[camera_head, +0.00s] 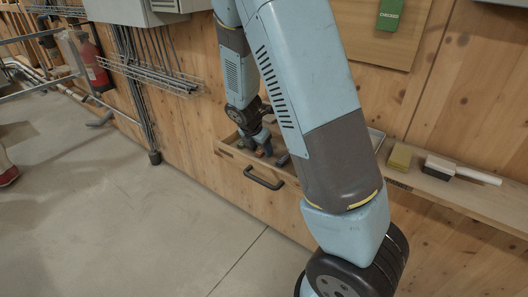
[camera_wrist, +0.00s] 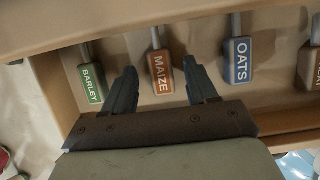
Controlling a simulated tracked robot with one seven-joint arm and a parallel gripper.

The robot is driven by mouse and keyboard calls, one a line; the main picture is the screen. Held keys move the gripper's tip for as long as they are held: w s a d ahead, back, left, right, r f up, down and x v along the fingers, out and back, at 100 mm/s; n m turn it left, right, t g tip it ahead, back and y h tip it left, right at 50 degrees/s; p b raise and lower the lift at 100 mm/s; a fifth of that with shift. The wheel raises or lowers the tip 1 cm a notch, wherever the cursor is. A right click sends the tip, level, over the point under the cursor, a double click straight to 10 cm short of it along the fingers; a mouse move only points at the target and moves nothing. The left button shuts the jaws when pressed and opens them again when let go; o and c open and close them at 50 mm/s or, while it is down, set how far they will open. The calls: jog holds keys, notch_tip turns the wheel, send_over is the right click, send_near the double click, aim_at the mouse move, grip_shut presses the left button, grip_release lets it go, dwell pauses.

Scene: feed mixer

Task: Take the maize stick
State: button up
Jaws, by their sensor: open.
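The maize stick (camera_wrist: 161,72) has an orange-brown block end with white MAIZE lettering and a thin pale shaft running up from it. It lies in a wooden drawer, in the middle of the wrist view. My gripper (camera_wrist: 163,82) is open, with one finger on each side of the maize block and a gap on both sides. In the head view my gripper (camera_head: 258,140) reaches into the open drawer (camera_head: 232,152). The arm and gripper hide most of the drawer's contents there.
In the wrist view the green barley stick (camera_wrist: 91,84) lies left of my left finger. The blue oats stick (camera_wrist: 240,65) lies right of my right finger. Another brown stick (camera_wrist: 312,66) is at the right edge. A yellow block (camera_head: 400,157) and a brush (camera_head: 460,170) rest on the ledge.

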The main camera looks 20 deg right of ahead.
jog(key=shift+c, duration=0.3)
grip_shut()
jog(key=shift+r, duration=0.1)
